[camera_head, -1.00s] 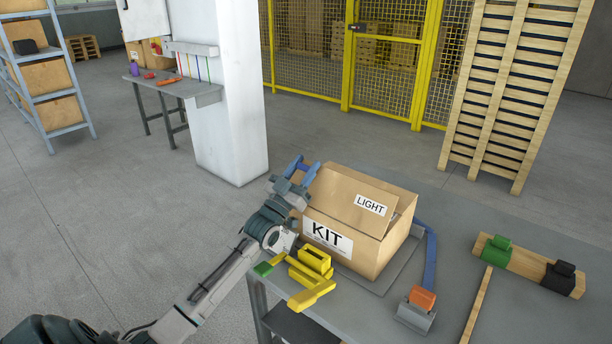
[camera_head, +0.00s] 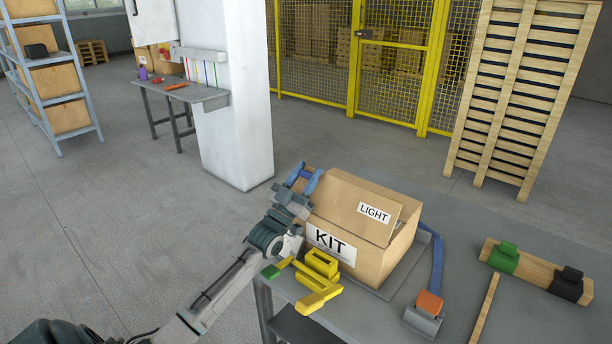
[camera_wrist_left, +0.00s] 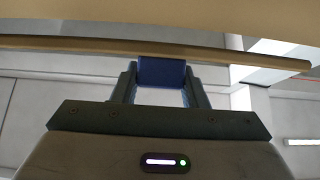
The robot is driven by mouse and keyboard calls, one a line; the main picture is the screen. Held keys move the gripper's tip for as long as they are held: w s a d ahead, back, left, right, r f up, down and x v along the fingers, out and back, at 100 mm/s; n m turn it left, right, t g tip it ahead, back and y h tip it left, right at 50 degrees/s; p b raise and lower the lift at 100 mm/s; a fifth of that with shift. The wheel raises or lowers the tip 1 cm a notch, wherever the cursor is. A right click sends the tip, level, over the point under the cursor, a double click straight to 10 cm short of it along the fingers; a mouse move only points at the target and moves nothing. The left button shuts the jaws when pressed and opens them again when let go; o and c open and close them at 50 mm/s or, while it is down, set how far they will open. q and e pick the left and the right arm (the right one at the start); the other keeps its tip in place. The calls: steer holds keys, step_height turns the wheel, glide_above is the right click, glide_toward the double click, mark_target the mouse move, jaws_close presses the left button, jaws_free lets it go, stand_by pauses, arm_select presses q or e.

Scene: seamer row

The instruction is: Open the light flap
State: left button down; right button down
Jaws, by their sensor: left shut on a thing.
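The cardboard box (camera_head: 375,252) stands on the grey table, with a KIT label on its front. The flap (camera_head: 345,200) with the LIGHT label leans at a slant on the box's top front. My left gripper (camera_head: 305,178) is at the flap's upper left end. In the left wrist view, my left gripper (camera_wrist_left: 162,78) is shut on a blue tab (camera_wrist_left: 161,70), which sits at the edge of the flap (camera_wrist_left: 235,55). The inside of the box is hidden. My right gripper is not in view.
Yellow parts (camera_head: 318,283) lie at the table's front left, close to my left arm. An orange block (camera_head: 429,302) in a grey holder and a wooden bar (camera_head: 530,268) with green and black pieces are to the right.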

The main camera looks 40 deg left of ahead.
mark_target(297, 187)
arm_select(q)
steer(key=shift+r, duration=0.1)
stand_by(0.5)
steer(key=c, duration=0.8)
jaws_free()
steer(key=shift+c, duration=0.2)
steer(key=shift+s+f, duration=0.15)
steer(key=shift+f, duration=0.05)
steer(key=v, duration=0.3)
steer(key=shift+s+r, duration=0.15)
steer(key=shift+s, duration=0.3)
steer(key=s+p, duration=0.2)
steer(key=s, duration=0.8)
steer(key=shift+s+a, duration=0.4)
steer(key=shift+a, duration=0.1)
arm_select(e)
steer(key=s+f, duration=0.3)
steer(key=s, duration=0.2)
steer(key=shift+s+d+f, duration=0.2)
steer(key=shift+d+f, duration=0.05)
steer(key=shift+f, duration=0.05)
